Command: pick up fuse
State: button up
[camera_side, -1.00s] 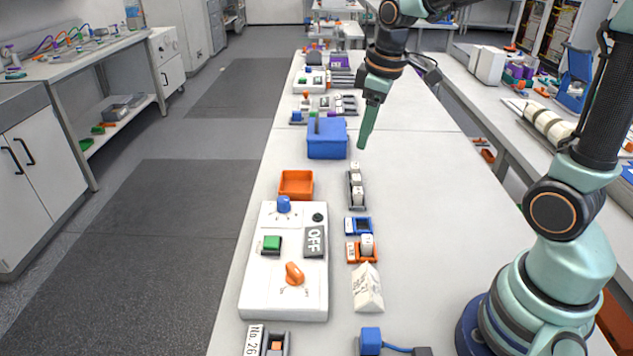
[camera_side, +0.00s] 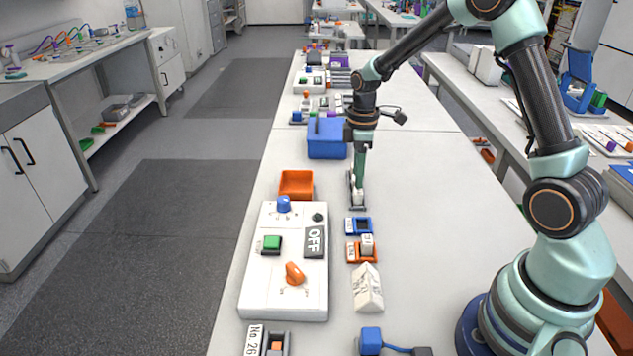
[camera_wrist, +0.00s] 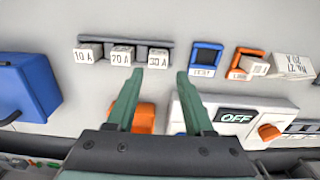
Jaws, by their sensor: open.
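A dark grey fuse rack (camera_wrist: 110,46) holds three white fuses in a row in the wrist view. They are a fuse marked 10 A (camera_wrist: 83,57), a middle fuse whose label looks like 20 A or 70 A (camera_wrist: 121,57), and a fuse marked 30 A (camera_wrist: 158,59). My gripper (camera_wrist: 159,74) is open and empty, with its green fingertips on either side of the 30 A fuse in that picture. In the side view my gripper (camera_side: 359,184) points down over the rack (camera_side: 357,208) and hides most of the fuses. I cannot tell whether it touches any.
A white cycler box (camera_side: 258,298) with an OFF plate (camera_side: 314,242), orange knob and green button stands front left of the rack. An orange tray (camera_side: 295,185) and blue box (camera_side: 325,148) are nearby. Blue and orange holders (camera_side: 357,225) (camera_side: 353,254) sit in front.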

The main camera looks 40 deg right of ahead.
aim_at(358, 198)
jog(key=shift+d+f, duration=0.15)
jog(key=shift+f, duration=1.35)
jog(key=shift+d+f, duration=0.15)
jog(key=shift+f, duration=1.3)
grip_shut()
